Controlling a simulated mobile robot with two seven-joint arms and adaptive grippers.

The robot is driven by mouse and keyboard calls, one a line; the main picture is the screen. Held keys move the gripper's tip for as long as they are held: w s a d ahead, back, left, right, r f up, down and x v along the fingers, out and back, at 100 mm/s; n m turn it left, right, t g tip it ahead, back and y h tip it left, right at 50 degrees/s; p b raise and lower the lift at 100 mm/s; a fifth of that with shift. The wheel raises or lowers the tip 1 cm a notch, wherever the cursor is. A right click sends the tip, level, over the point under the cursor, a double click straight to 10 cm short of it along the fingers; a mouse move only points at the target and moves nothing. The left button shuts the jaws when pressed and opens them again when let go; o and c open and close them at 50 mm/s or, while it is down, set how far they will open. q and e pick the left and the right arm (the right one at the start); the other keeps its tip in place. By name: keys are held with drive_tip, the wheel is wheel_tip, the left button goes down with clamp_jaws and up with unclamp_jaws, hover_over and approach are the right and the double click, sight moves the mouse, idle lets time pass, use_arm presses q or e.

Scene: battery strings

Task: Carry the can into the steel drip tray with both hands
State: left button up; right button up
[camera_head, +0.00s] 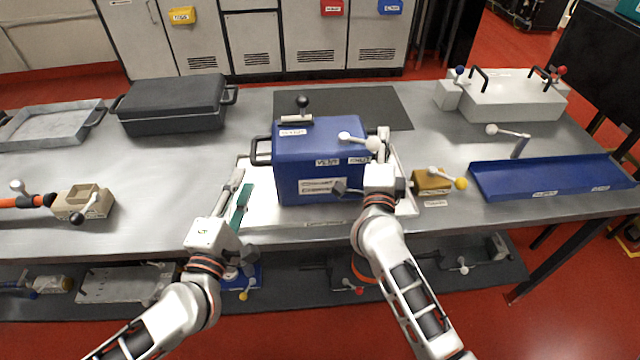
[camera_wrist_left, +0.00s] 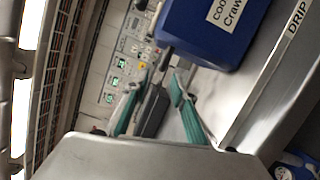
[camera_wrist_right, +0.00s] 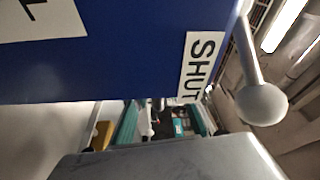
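The can is a blue box (camera_head: 322,165) with a black-knobbed cap on top and a white-balled lever at its right. It stands upright over the light drip tray (camera_head: 262,212); I cannot tell whether it rests on its floor. The can (camera_wrist_left: 215,25) and the tray's "DRIP" rim (camera_wrist_left: 265,75) show in the left wrist view. My left gripper (camera_head: 240,187) is open, left of the can and apart from its black left handle (camera_head: 260,151). My right gripper (camera_head: 384,145) is open close by the can's right side; the right handle is hidden. The can's wall (camera_wrist_right: 110,55) fills much of the right wrist view.
A black case (camera_head: 172,105) and a grey tray (camera_head: 50,125) stand at the left. A tan block (camera_head: 84,202) is front left. A yellow-brown valve block (camera_head: 430,182) is right of the tray, before a blue trough (camera_head: 550,178). A white box (camera_head: 510,97) is back right.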

drive_tip(key=v, duration=1.1)
drive_tip(key=shift+s, duration=0.3)
drive_tip(key=shift+a, duration=0.15)
